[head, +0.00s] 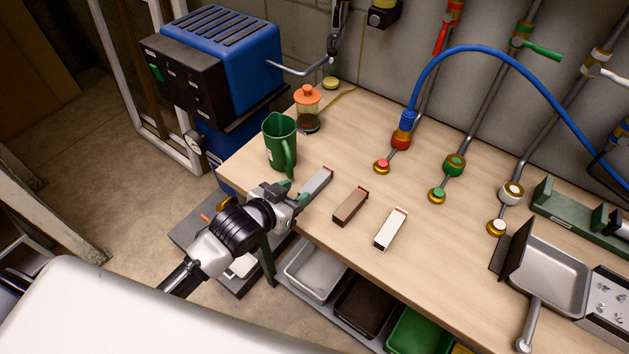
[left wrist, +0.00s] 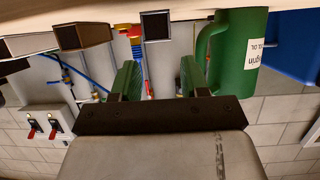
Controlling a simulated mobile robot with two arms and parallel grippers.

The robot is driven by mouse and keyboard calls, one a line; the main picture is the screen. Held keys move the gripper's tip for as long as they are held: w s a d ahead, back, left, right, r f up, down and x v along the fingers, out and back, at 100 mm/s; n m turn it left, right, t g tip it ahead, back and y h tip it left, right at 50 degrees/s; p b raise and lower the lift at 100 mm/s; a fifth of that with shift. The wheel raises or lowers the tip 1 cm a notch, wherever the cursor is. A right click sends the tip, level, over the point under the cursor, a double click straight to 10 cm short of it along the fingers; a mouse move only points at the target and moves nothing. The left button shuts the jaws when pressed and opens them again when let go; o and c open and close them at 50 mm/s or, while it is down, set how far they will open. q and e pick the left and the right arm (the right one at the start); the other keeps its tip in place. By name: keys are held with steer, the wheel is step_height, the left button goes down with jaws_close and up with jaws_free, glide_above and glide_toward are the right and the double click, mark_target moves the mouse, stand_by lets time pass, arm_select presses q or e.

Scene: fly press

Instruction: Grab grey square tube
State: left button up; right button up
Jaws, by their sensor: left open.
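The grey square tube (head: 317,180) lies on the workbench near its front edge, right of the green jug. My left gripper (head: 297,196) is open and empty at the near end of this tube. In the left wrist view the dark square end of the grey tube (left wrist: 157,26) is ahead, lined up between the two green fingers (left wrist: 159,82). The fingers appear apart from it. My right gripper is in neither view.
A brown tube (head: 350,206) and a white tube (head: 390,229) lie to the right. The green jug (head: 280,142) stands close beside my left gripper. Behind it is an orange-topped jar (head: 307,108). Trays (head: 314,271) sit below the workbench (head: 350,140). The bench middle is clear.

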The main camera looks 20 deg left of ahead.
mark_target(313, 184)
arm_select(q)
steer(key=p+x, duration=0.1)
steer(key=x, duration=0.5)
steer(key=shift+w+d+f, duration=0.15)
steer(key=shift+w+f, duration=0.05)
steer(key=shift+f, duration=0.1)
steer(key=c, duration=0.7)
